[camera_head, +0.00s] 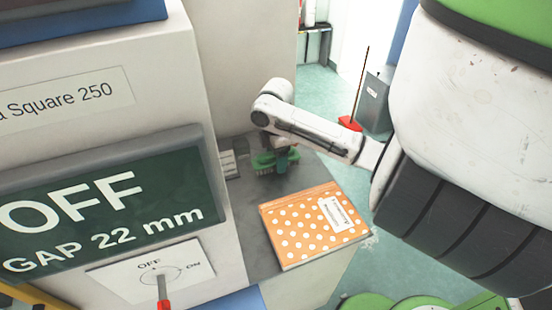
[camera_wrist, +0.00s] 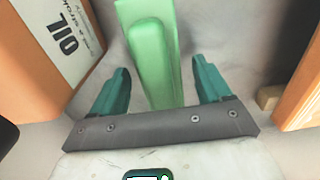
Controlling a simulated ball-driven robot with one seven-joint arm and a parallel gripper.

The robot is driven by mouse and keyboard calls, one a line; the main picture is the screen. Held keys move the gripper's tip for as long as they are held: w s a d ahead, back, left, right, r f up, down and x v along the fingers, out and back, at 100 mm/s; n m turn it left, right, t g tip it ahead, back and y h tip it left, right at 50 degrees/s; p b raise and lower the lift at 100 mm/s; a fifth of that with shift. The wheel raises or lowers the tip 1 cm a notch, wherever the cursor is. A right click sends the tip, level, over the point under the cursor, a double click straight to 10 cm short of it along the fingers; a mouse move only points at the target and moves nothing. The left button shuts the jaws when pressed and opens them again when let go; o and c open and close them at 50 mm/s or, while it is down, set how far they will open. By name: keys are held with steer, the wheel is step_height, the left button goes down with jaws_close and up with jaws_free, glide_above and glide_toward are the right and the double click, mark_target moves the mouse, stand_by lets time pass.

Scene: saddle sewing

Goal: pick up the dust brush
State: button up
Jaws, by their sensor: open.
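The green dust brush (camera_head: 261,162) lies on the grey ledge (camera_head: 245,235) beside the machine, partly hidden by my gripper (camera_head: 281,166). In the wrist view the brush's light green handle (camera_wrist: 153,62) runs lengthwise between the two teal fingers. My gripper (camera_wrist: 160,72) is open around it, one finger on each side. A gap shows between the handle and each finger. The bristles are hard to make out in the head view.
An orange polka-dot booklet (camera_head: 305,228) lies in front of the brush on the ledge. An orange and white box marked OIL (camera_wrist: 62,40) stands left in the wrist view. Another orange object (camera_wrist: 303,90) is at right. The machine's display (camera_head: 110,205) borders the ledge.

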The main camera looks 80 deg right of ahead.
steer(key=shift+f, duration=0.2)
steer(key=c, duration=1.2)
